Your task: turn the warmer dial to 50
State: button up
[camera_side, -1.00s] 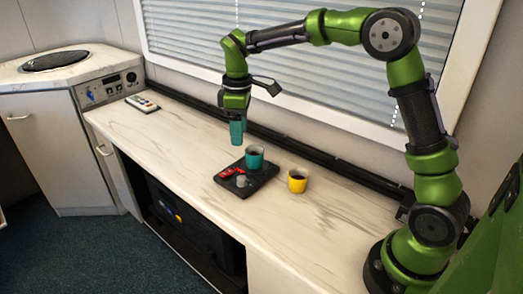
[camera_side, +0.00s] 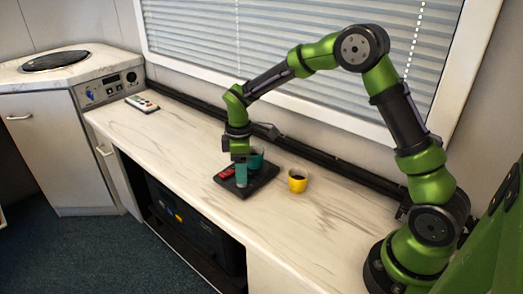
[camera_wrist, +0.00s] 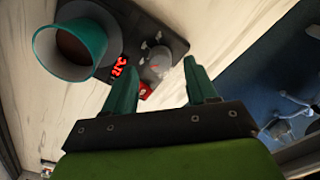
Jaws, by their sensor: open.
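The black warmer (camera_side: 263,183) lies on the countertop, with a teal cup (camera_side: 256,153) of dark drink on its plate. The cup also shows in the wrist view (camera_wrist: 72,48). The warmer's red display (camera_side: 226,173) is lit; I cannot read its digits with certainty. The grey dial (camera_wrist: 157,60) shows in the wrist view, beside the display and beyond the gap between my fingers. In the side view my fingers hide the dial. My gripper (camera_side: 241,187) points down over the dial end of the warmer, open with nothing between its teal fingers (camera_wrist: 160,74). I cannot tell whether it touches the dial.
A black rail (camera_side: 320,161) runs along the wall. The counter (camera_side: 180,135) between remote and warmer is clear.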

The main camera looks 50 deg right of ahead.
jog(key=shift+f, duration=1.5)
jog(key=c, duration=1.1)
jog(key=shift+o, duration=0.2)
jog(key=shift+m, duration=0.3)
jog(key=m, duration=0.9)
jog(key=shift+r, duration=0.1)
